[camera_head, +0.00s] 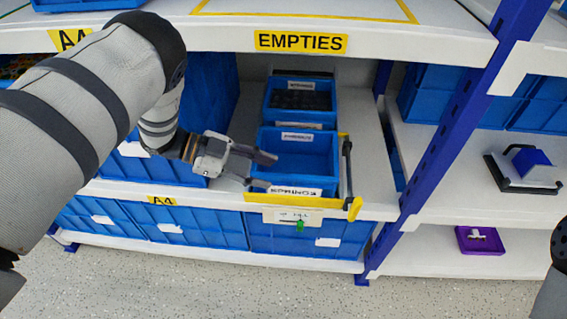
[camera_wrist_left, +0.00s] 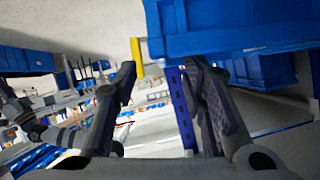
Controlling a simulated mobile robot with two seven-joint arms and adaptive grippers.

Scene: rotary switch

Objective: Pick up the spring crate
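A blue crate (camera_head: 309,165) stands at the front of the A4 shelf bay; its front label is too small to read surely, and its inside looks empty. Behind it is another blue crate (camera_head: 329,101) with dark parts inside. I cannot tell by label which one is the spring crate. My left gripper (camera_head: 267,171) is open at the front crate's left front corner, its fingers apart. In the left wrist view the open gripper (camera_wrist_left: 160,85) has nothing between its fingers, and a blue crate (camera_wrist_left: 225,28) shows just above the right finger.
A yellow-edged frame with a black-and-yellow lever (camera_head: 349,180) stands right of the front crate. Large blue bins (camera_head: 205,230) fill the lower shelf. A blue upright (camera_head: 455,140) divides the bays. The shelf with the EMPTIES sign (camera_head: 300,42) hangs overhead.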

